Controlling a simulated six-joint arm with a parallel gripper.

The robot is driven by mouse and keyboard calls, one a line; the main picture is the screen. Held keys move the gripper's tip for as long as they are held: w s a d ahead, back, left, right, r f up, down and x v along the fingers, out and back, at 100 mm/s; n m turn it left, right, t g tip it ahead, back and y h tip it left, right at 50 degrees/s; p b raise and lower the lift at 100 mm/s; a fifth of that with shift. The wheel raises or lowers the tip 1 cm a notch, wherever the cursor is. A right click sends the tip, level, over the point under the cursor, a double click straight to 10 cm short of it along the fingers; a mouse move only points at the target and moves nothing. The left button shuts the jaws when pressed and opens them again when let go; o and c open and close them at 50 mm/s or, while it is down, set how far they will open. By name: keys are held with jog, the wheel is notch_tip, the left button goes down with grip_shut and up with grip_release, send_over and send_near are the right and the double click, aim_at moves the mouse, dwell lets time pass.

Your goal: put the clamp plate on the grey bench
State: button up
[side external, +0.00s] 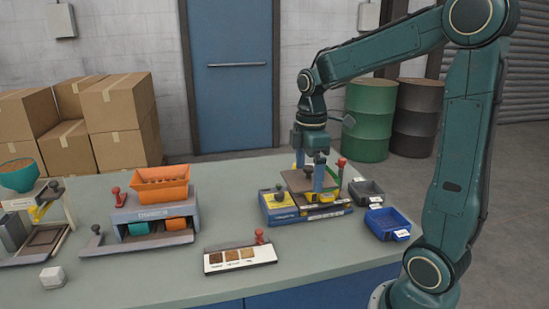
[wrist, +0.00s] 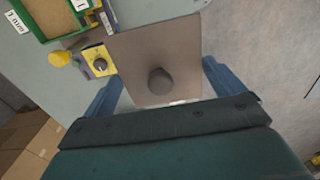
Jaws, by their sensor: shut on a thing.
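The clamp plate (wrist: 150,50) is a flat brown-grey square with a dark round knob (wrist: 160,81) on top. In the wrist view it lies between the two blue fingers of my gripper (wrist: 160,88), which is shut on it. In the side view my gripper (side external: 309,182) points down over the blue and yellow machine (side external: 283,206), with the plate (side external: 296,181) between its fingers, partly hidden by them. The gap between plate and machine is hard to judge. The grey bench (side external: 130,278) spreads under everything, with bare surface at the front.
A blue bin (side external: 386,223) and a dark grey bin (side external: 367,193) stand right of the machine. A sample board (side external: 240,257) lies in front. An orange hopper unit (side external: 160,190) stands left.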

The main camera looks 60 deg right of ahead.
send_over(304, 247)
notch_tip(304, 247, down, 16)
jog(key=shift+f, duration=0.1)
dwell(0.5)
jog(key=shift+f, duration=1.85)
jog(key=shift+f, duration=0.1)
jog(key=o, duration=0.7)
jog(key=shift+f, duration=0.1)
jog(key=shift+c, duration=0.2)
jog(key=shift+o, duration=0.4)
jog(key=shift+r, duration=0.2)
